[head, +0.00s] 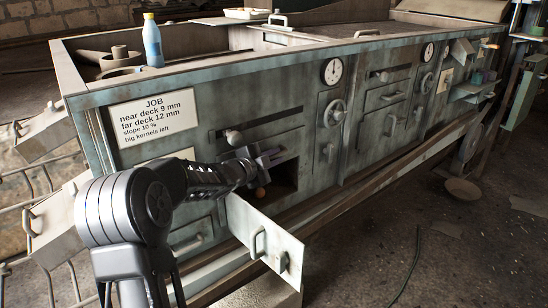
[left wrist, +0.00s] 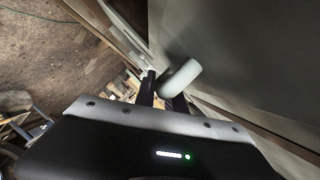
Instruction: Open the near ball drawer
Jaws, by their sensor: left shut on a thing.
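My left gripper (head: 270,158) is at the upper edge of a dark square opening (head: 284,178) in the machine's front. In the left wrist view its fingers (left wrist: 162,92) are shut on a pale rounded handle (left wrist: 182,76) beside a grey panel. In the head view the gripper hides this handle. A small orange-brown ball (head: 261,192) shows in the opening, just below the gripper. A hinged door (head: 272,238) with a bar handle stands swung out below the opening. I cannot tell which part is the ball drawer. My right gripper is not in view.
A pale knob (head: 233,136) sits on a slot above my gripper. A job sign (head: 153,117) is on the front at left. A blue bottle (head: 152,42) stands on top. A handwheel (head: 335,111) and a gauge (head: 333,71) are to the right. The floor at right is mostly clear.

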